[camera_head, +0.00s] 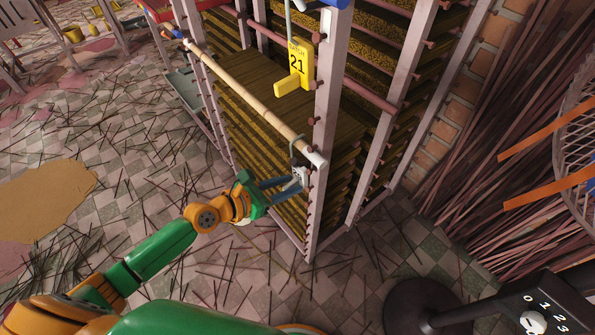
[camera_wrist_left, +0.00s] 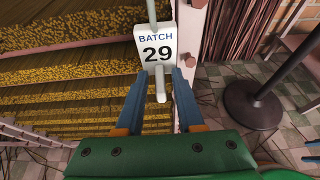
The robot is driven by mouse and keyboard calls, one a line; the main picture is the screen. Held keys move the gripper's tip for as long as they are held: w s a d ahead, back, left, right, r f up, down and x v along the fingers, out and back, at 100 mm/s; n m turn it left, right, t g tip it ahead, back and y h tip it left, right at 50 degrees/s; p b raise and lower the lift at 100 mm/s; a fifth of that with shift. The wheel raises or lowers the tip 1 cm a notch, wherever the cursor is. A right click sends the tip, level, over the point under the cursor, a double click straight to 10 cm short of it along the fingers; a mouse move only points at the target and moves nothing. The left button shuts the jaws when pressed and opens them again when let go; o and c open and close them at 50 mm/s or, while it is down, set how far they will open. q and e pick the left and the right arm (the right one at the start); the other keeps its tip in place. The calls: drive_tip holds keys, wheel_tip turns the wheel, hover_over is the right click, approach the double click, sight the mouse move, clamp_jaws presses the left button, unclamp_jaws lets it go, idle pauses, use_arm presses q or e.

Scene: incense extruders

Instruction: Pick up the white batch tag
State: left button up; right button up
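The white batch tag (camera_wrist_left: 155,47), marked "BATCH 29", hangs upright from a grey hook in the left wrist view, with a small white tab (camera_wrist_left: 160,86) below. In the head view the tag (camera_head: 300,175) hangs by the rack's front post, partly covered by my gripper. My left gripper (camera_wrist_left: 160,76) is open, with one blue finger on each side of the tab. The fingertips reach the tag's lower edge; I cannot tell whether they touch it. It also shows at the tag in the head view (camera_head: 285,184).
A yellow tag (camera_head: 298,67) marked "21" hangs higher on the rack. A wooden rail (camera_head: 245,95) runs along the rack front, just above the white tag. A black stand (camera_head: 420,308) and a numbered dial box (camera_head: 545,312) stand right. Thin sticks litter the tiled floor.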

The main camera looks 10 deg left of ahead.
use_arm(q)
clamp_jaws()
drive_tip(key=shift+r, duration=0.15)
